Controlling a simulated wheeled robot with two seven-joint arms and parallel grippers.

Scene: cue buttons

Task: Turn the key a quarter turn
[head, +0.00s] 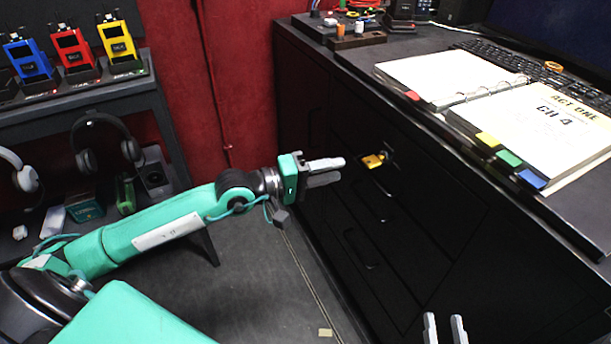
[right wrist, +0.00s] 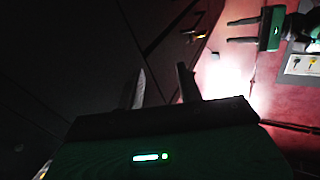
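The key (head: 373,160) is yellow and sits in a lock on the black front of the desk's drawer unit, below the desk top. My right gripper (head: 444,316) is at the bottom of the head view, low in front of the drawer unit. Its fingers are apart and empty in the right wrist view (right wrist: 160,76).
The black desk (head: 405,120) carries an open binder (head: 450,75) and a keyboard (head: 545,72). Drawer handles (head: 362,250) stick out below the key. A shelf (head: 75,105) with coloured handsets and headphones stands at left. The floor (head: 255,280) between is mostly clear.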

